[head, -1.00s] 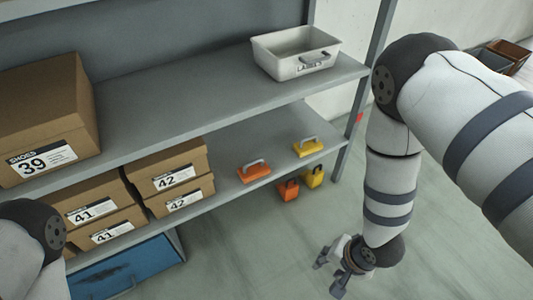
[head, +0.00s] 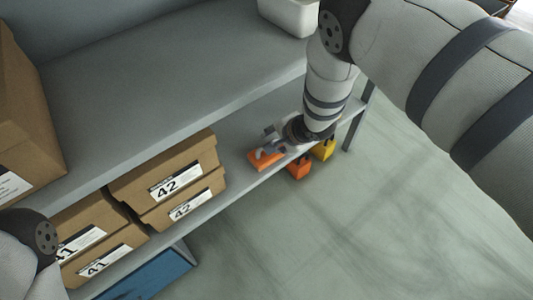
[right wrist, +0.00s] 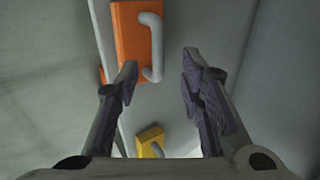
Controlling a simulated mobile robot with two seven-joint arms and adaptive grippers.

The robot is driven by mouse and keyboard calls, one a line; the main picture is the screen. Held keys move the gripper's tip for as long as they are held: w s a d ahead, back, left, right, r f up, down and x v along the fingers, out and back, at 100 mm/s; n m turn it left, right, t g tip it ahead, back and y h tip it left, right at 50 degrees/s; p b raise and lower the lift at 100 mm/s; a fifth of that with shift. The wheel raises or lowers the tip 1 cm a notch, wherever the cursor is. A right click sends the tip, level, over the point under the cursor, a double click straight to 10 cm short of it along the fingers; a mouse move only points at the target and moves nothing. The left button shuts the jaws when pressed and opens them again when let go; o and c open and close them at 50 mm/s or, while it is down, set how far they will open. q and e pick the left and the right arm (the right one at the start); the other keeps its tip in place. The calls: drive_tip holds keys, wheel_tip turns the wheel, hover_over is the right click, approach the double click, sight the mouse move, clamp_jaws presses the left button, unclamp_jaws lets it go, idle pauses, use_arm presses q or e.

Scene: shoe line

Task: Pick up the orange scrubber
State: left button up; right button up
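The orange scrubber (head: 260,161), a block with a grey handle, lies on the lower shelf. My right gripper (head: 270,148) is just above it and partly covers it. In the right wrist view the orange scrubber (right wrist: 131,36) is ahead of my open, empty fingers (right wrist: 160,64). Its grey handle (right wrist: 153,48) lies in line with the gap between the fingertips. I cannot tell whether they touch it. A yellow scrubber (right wrist: 149,139) shows lower in that view; my arm hides it in the head view. My left gripper is outside the head view.
Shoe boxes (head: 163,175) stand left of the scrubber on the lower shelf (head: 232,176). The upper shelf (head: 150,85) overhangs it and carries a white bin (head: 290,14). Below the shelf edge are an orange item (head: 299,168) and a yellow item (head: 323,150). Open floor lies right.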

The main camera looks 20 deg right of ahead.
drive_tip(key=b+x, duration=0.1)
drive_tip(key=x, duration=0.3)
drive_tip(key=shift+f+b, duration=0.35)
drive_tip(key=shift+f, duration=0.05)
drive_tip(key=shift+w+r, duration=0.1)
clamp_jaws()
drive_tip(key=shift+r, duration=0.1)
drive_tip(key=shift+r, duration=0.35)
wheel_tip(320, 180, up, 3)
drive_tip(key=shift+r+p, duration=0.15)
drive_tip(key=shift+p, duration=0.7)
drive_tip(key=s+r+p, duration=0.2)
drive_tip(key=s+r, duration=0.2)
drive_tip(key=s, duration=0.3)
drive_tip(key=s+d+r+p, duration=0.1)
drive_tip(key=s+r+p, duration=0.2)
drive_tip(key=s+r, duration=0.2)
drive_tip(key=shift+s, duration=1.05)
